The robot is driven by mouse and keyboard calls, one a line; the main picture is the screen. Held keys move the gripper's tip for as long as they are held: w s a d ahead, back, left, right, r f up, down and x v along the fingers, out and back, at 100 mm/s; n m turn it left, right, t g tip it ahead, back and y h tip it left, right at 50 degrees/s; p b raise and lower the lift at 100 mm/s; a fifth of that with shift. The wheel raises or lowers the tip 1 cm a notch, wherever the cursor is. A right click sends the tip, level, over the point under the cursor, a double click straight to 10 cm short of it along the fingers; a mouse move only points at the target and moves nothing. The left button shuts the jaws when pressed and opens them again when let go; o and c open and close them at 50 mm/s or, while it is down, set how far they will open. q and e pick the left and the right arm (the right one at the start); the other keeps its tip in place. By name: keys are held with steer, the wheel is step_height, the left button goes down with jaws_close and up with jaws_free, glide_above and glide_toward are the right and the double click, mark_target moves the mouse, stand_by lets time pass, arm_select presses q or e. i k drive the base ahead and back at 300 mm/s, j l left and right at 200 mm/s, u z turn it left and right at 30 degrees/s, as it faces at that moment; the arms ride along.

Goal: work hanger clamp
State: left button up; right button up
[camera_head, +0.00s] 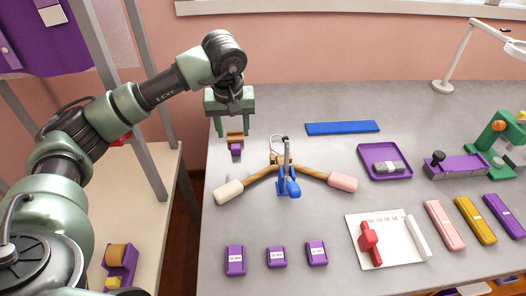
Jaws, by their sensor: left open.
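A wooden hanger (260,174) lies at the middle left of the grey table, with a white padded end on its left and a pink padded end on its right. A blue clamp (289,186) stands at the hanger's middle, close to its hook; I cannot tell whether it grips the wood. My left gripper (233,128) is open and points down near the table's back left, behind and left of the hanger. A small purple and tan block (235,145) shows just below and between its fingers. My right gripper does not show.
Several small purple blocks (276,257) line the front. A white sheet (398,252) holds a red tool. A purple tray (365,153), a blue strip (342,128), a green device (500,135) and a lamp (443,86) stand farther right and back.

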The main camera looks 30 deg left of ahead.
mark_target(294, 189)
steer(key=k+l, duration=1.2)
steer(key=k, duration=0.1)
